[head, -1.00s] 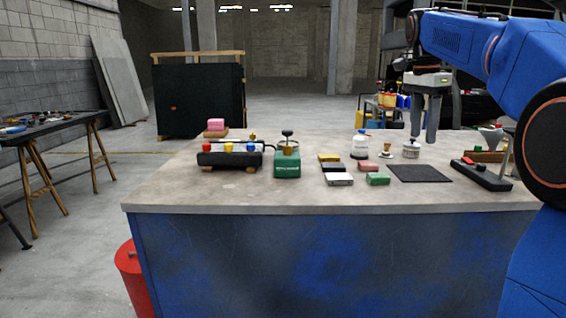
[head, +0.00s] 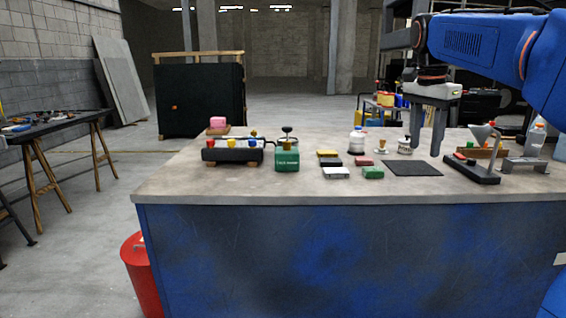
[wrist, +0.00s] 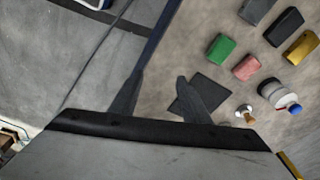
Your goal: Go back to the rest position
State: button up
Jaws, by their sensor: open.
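My gripper (head: 428,142) is open and empty at the right of the workbench (head: 250,187), with its fingers pointing down above the bench top. In the wrist view its two fingers (wrist: 158,97) stand apart with nothing between them. A dark square mat (head: 412,169) lies on the bench below and a little left of the gripper; it also shows beside one finger in the wrist view (wrist: 212,92).
Left of the mat are coloured blocks (head: 372,173), a white bottle (head: 357,141) and a small brass-coloured piece (head: 381,146). A green box (head: 287,160) and a black rack (head: 232,155) stand further left. A black stand (head: 471,170) is at the right. A red bin (head: 141,270) stands on the floor.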

jog(key=s+a+f+n+t, duration=0.2)
jog(key=s+f+n, duration=0.5)
jog(key=s+f, duration=0.7)
jog(key=s+a+f+n+t+y, duration=0.1)
jog(key=s+a+f+n, duration=0.4)
jog(key=s+f, duration=0.9)
jog(key=shift+s+f+n+t, duration=0.4)
jog(key=shift+s+n, duration=0.35)
jog(key=shift+n, duration=0.15)
